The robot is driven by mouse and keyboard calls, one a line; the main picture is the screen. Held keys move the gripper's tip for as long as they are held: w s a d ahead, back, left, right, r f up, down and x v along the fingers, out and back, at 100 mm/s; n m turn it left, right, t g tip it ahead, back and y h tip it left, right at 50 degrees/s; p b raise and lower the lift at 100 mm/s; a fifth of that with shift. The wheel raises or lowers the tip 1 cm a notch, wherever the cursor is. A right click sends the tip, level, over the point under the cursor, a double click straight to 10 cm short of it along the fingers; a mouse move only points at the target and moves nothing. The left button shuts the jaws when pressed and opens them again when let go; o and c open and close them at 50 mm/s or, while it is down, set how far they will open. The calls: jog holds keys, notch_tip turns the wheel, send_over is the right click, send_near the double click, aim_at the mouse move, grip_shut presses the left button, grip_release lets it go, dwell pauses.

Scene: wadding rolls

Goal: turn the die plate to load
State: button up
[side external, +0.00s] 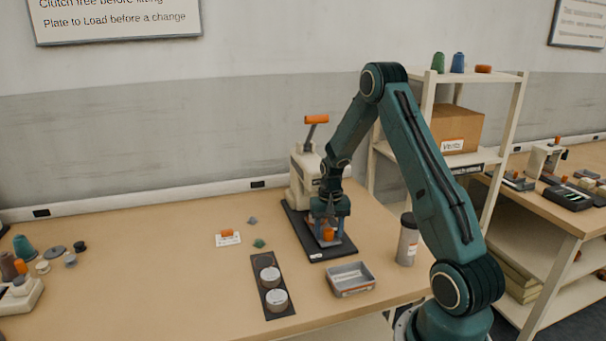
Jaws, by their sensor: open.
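The cream press (300,185) stands on a dark base (308,246) and has an orange-topped lever tilted up. A small grey plate, which looks like the die plate (337,241), sits on the front of this base. An orange knob (328,234) stands on or at the plate. My gripper (329,226) points down over the knob, its jaws open with one finger to each side. Whether the fingers touch the knob cannot be told. My arm hides part of the press head, and the plate's markings are too small to read.
A dark strip with two round grey tins (276,299) lies front left. An orange piece on a white card (228,239) and small scraps lie left.

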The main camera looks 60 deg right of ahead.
grip_shut()
dwell(0.3)
jog(key=shift+n, duration=9.1)
